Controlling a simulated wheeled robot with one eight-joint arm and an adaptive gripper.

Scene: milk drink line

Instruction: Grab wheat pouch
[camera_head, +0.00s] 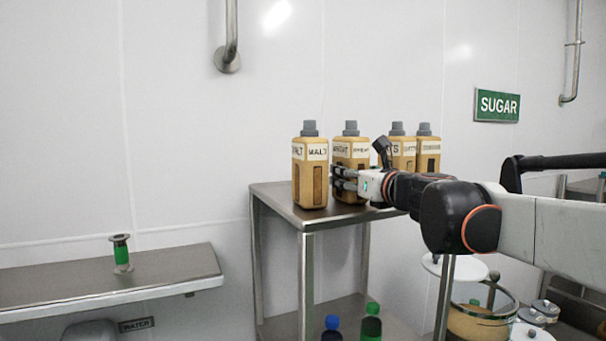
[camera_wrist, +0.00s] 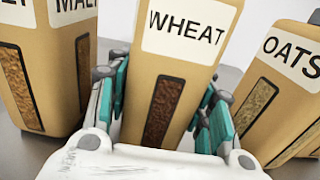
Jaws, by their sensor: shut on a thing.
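The wheat pouch is a tan, bottle-shaped container (camera_head: 350,153) with a grey cap and a white label. It stands upright on a metal table (camera_head: 283,205), second from the left in the row. In the wrist view the label on the wheat pouch (camera_wrist: 188,28) reads WHEAT, above a dark window showing grain. My gripper (camera_head: 338,178) reaches it from the right, low on its body. In the wrist view the teal-padded fingers of my gripper (camera_wrist: 163,110) are on both sides of the pouch, shut on it. The pouch's base is hidden behind the gripper.
The malt pouch (camera_head: 310,172) stands close on the left and also shows in the wrist view (camera_wrist: 45,70). The oats pouch (camera_wrist: 285,90) stands on the right, with another pouch (camera_head: 428,150) beyond. Bottles (camera_head: 371,325) sit on the lower shelf. A green SUGAR sign (camera_head: 497,105) hangs behind.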

